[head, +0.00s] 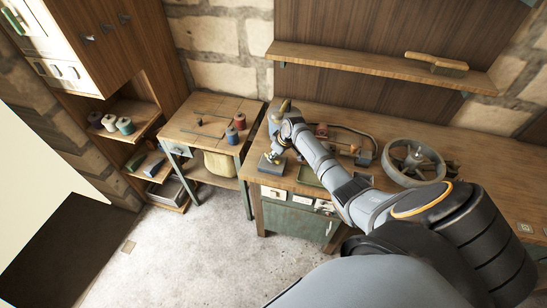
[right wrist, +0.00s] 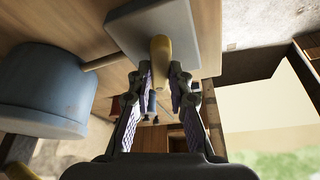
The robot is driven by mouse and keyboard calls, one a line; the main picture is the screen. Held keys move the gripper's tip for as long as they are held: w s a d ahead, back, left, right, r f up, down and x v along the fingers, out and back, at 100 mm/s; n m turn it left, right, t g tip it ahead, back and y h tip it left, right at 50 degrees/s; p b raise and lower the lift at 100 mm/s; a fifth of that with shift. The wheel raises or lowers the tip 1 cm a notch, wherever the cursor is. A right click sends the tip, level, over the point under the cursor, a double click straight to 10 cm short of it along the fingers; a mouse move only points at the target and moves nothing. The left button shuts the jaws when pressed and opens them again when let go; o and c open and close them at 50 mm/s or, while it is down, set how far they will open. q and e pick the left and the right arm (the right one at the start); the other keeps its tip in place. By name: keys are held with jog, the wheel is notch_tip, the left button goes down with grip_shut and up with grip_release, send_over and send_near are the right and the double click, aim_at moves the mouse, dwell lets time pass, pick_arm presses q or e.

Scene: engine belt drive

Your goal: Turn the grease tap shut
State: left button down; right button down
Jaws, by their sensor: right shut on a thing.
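The grease tap shows in the right wrist view as a rounded yellow handle (right wrist: 160,52) in front of a grey block (right wrist: 124,27). My right gripper (right wrist: 160,78) is shut on this handle, with one finger on each side of it. In the head view my right gripper (head: 276,155) is at the front left corner of the workbench, just above the small grey block (head: 270,166). The tap handle is mostly hidden there by the gripper. I cannot tell the handle's exact turn angle. My left gripper is not in view.
A blue-grey drum (right wrist: 45,85) stands close beside the gripper, with a thin pipe (right wrist: 101,60) running toward the block. A spoked wheel (head: 413,160) lies on the workbench at right.

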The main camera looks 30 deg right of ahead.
jog(key=n+y+b, duration=0.1)
jog(key=n+b, duration=0.1)
jog(key=n, duration=0.1)
jog(key=shift+d+f+g+b, duration=0.1)
jog(key=shift+d+g+b, duration=0.05)
jog(key=shift+g+b, duration=0.2)
jog(key=shift+w+n+b, duration=0.1)
jog(key=shift+n+b, duration=0.3)
jog(key=shift+n, duration=0.3)
jog(key=c, duration=1.2)
grip_release()
jog(key=shift+d+r+y, duration=0.1)
jog(key=shift+r+y, duration=0.2)
jog(key=shift+r, duration=0.1)
jog(key=v, duration=1.1)
jog(key=shift+r, duration=0.2)
